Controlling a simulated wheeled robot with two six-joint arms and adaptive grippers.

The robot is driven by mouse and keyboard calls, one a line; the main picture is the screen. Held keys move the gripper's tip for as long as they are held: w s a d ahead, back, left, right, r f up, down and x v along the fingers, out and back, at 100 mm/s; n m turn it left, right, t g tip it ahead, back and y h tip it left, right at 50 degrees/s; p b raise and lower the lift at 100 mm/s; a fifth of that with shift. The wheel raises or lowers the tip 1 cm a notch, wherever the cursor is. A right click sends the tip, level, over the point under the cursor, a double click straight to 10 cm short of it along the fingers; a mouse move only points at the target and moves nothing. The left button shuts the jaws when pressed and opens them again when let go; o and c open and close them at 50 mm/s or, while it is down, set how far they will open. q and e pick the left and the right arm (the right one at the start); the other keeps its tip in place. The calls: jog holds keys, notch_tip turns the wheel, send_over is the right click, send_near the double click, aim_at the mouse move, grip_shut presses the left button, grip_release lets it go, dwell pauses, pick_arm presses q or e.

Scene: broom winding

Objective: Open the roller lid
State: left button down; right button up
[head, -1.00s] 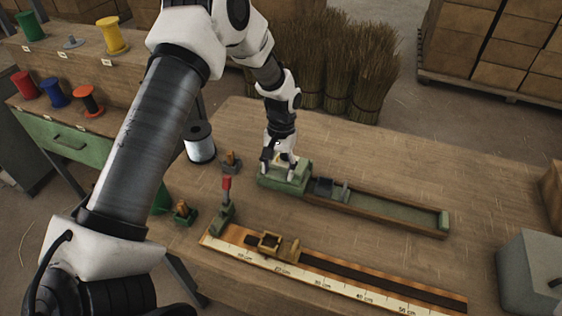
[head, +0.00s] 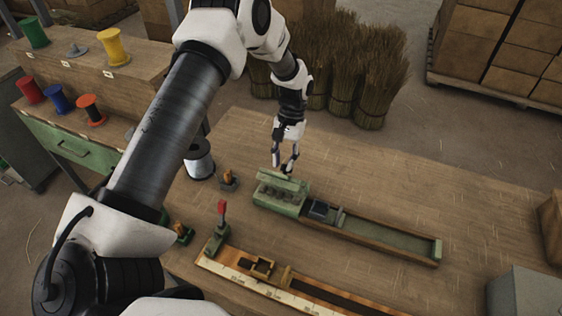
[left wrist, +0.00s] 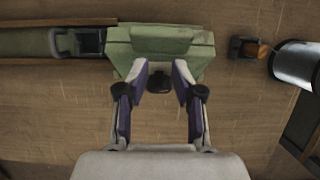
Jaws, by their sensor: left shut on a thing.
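The green roller box (head: 277,206) sits at the left end of the long wooden track on the table. Its green roller lid (head: 283,180) is raised and tilted up along the far side, and dark rollers (head: 277,194) show beneath it. My left gripper (head: 288,168) is at the lid's far edge, shut on the lid's dark knob. In the left wrist view the two fingertips (left wrist: 159,72) are on either side of the knob (left wrist: 159,82), and the lid (left wrist: 150,40) lies just beyond them. My right gripper is not in view.
A wooden track with a green bed (head: 395,242) runs right from the box. A ruler board (head: 250,278) lies in front. A wire spool (head: 199,160) and a red-handled lever (head: 218,228) stand at left. The table behind the box is clear.

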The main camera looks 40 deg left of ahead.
pick_arm(q)
jog(key=c, duration=1.6)
grip_release()
jog(key=shift+w+f, duration=0.2)
jog(key=shift+w, duration=0.1)
jog(key=o, duration=0.5)
jog(key=shift+w+a+f, duration=0.1)
jog(key=o, duration=0.6)
jog(key=shift+o, duration=1.3)
jog(key=shift+s+r, duration=0.2)
jog(key=shift+s, duration=0.15)
jog(key=shift+w+r, duration=0.1)
jog(key=shift+w, duration=0.1)
jog(key=d+v, duration=0.1)
jog(key=v, duration=1)
jog(key=shift+a+r, duration=0.35)
jog(key=shift+a, duration=0.15)
